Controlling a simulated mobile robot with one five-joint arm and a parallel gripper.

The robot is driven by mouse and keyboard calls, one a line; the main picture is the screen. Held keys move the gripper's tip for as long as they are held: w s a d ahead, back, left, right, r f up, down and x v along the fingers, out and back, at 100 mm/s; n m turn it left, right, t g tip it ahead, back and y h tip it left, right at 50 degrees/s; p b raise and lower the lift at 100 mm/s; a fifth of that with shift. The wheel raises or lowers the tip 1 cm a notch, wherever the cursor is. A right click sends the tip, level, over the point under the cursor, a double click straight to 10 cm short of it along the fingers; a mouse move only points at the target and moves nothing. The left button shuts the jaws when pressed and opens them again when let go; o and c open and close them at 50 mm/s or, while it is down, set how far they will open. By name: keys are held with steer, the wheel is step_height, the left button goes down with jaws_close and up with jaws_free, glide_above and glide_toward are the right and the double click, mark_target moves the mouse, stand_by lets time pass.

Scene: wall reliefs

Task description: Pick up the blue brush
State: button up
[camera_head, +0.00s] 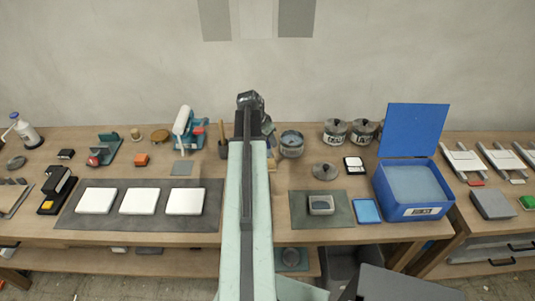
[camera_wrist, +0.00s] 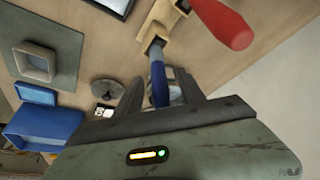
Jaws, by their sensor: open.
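The blue brush (camera_wrist: 158,82) shows in the wrist view as a blue handle with a greyish section at its upper end, by a light wooden rack (camera_wrist: 172,22). My gripper (camera_wrist: 156,88) is open, with one dark finger on each side of the blue handle. I cannot tell whether either finger touches it. In the head view my arm covers the brush and rack area, and my fingers cannot be made out.
A red-handled tool (camera_wrist: 222,22) is close by on the rack. Right of my arm are a round tin (camera_head: 291,144), a grey lid (camera_head: 325,171) and an open blue box (camera_head: 412,212). Left are a brush pot (camera_head: 223,148) and white tiles (camera_head: 139,201). The wall rises behind the bench.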

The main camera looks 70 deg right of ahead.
steer(key=b+x, duration=0.3)
steer(key=x, duration=0.1)
steer(key=shift+f, duration=0.2)
jaws_close()
step_height(320, 180, up, 10)
steer(key=p, duration=1)
steer(key=shift+r, duration=0.15)
